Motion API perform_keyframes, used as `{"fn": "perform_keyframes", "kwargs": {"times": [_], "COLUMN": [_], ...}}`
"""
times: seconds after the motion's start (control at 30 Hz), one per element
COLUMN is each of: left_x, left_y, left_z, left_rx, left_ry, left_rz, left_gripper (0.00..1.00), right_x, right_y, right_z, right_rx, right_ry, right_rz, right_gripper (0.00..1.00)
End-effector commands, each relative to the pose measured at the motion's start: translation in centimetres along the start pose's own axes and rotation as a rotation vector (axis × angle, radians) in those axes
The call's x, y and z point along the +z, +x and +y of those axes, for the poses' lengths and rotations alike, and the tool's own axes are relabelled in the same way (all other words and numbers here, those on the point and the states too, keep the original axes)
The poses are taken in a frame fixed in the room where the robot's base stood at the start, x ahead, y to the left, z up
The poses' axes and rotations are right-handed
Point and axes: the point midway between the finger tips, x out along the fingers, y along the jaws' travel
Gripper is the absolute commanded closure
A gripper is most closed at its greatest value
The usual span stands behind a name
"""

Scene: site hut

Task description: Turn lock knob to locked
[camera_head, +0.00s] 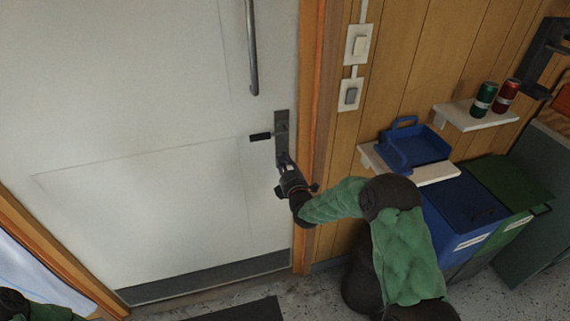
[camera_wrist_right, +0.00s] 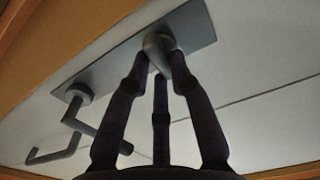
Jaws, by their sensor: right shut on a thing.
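The white door (camera_head: 140,90) has a dark metal plate (camera_head: 282,120) near its right edge, with a black lever handle (camera_head: 261,137) pointing left. My right gripper (camera_head: 284,161) is at the lower end of this plate. In the right wrist view the grey lock knob (camera_wrist_right: 157,42) sits on the plate (camera_wrist_right: 195,25), between the fingertips of my right gripper (camera_wrist_right: 160,57), which are shut on it. The lever handle (camera_wrist_right: 85,125) shows at the left there. The knob is hidden by the gripper in the head view, and I cannot tell its turn angle. My left gripper is out of view.
An orange-brown door frame (camera_head: 310,120) stands close to the right of the plate. Further right are wall switches (camera_head: 357,45), a blue tray (camera_head: 415,150) on a shelf, two cans (camera_head: 484,98) and bins (camera_head: 465,215). A dark mat (camera_head: 245,310) lies on the floor.

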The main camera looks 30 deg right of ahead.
Motion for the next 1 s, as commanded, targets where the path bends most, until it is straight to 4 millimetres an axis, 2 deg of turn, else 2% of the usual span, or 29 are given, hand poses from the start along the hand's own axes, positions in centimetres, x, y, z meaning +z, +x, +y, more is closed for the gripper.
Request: {"fn": "perform_keyframes", "kwargs": {"times": [0.03,0.23,0.27,0.3,0.33,0.77,0.87,1.0], "left_x": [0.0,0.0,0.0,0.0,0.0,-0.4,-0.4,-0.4], "left_y": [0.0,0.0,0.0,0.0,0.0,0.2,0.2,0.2], "left_z": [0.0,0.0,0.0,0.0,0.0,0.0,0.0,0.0], "left_rx": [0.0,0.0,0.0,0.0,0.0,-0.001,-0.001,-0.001], "left_ry": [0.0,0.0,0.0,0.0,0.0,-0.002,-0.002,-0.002], "left_rz": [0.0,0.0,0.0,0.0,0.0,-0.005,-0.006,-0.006], "left_gripper": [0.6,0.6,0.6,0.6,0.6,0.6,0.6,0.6], "right_x": [0.5,0.6,0.6,0.5,0.5,0.2,0.2,0.3], "right_y": [0.2,0.2,0.2,0.2,0.2,-0.5,-1.5,-3.9], "right_z": [0.6,0.6,0.6,0.6,0.6,0.2,0.3,0.3], "right_rx": [0.012,0.013,0.013,0.013,0.012,0.004,0.005,0.004], "right_ry": [-0.002,-0.002,-0.002,-0.002,-0.001,0.0,0.0,0.0], "right_rz": [-0.011,-0.012,-0.012,-0.011,-0.01,-0.004,-0.004,-0.006], "right_gripper": [1.0,1.0,0.69,0.58,0.54,0.54,0.54,0.54]}}
